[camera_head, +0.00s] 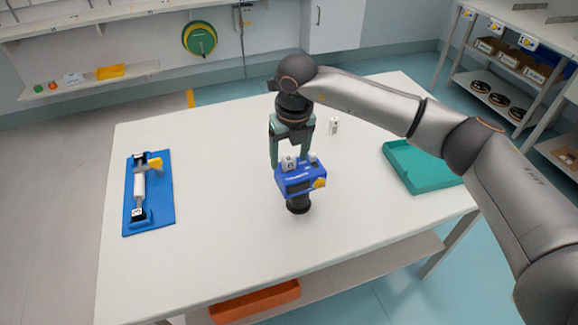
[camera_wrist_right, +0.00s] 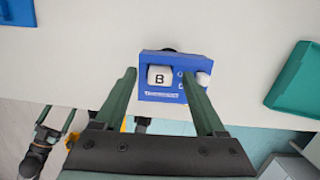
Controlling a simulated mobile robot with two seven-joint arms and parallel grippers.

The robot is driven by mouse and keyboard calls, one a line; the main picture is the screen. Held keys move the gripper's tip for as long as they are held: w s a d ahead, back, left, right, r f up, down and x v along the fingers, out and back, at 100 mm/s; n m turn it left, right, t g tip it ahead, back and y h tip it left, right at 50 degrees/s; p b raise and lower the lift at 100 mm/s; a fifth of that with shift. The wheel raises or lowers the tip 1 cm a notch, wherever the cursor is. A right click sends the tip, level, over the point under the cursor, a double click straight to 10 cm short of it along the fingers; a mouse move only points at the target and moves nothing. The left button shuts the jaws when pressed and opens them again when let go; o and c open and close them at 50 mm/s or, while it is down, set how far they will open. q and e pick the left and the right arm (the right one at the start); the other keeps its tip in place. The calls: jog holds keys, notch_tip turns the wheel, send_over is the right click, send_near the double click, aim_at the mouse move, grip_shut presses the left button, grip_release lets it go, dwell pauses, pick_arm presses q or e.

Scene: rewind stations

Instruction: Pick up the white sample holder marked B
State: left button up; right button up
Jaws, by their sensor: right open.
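The white sample holder marked B (camera_wrist_right: 159,77) sits in the blue device (camera_wrist_right: 160,97); in the head view the holder (camera_head: 289,162) is at the top left of the device (camera_head: 293,180), which stands on a black round base. My right gripper (camera_head: 289,160) is open and points down over the device. In the right wrist view its green fingers (camera_wrist_right: 160,82) stand apart on either side of the holder, with gaps visible, the right one over the device's front. A dark shape with greenish prongs, possibly my left gripper (camera_wrist_right: 55,118), shows small at lower left; its opening is unclear.
Another small white piece (camera_head: 335,125) stands on the white table (camera_head: 230,240) behind the device. A teal tray (camera_head: 420,168) lies to the right. A blue board (camera_head: 160,205) with a white roller lies at left. Table between board and device is clear.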

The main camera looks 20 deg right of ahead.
jog(key=shift+c, duration=0.2)
grip_shut()
dwell(0.3)
jog(key=shift+r, duration=0.15)
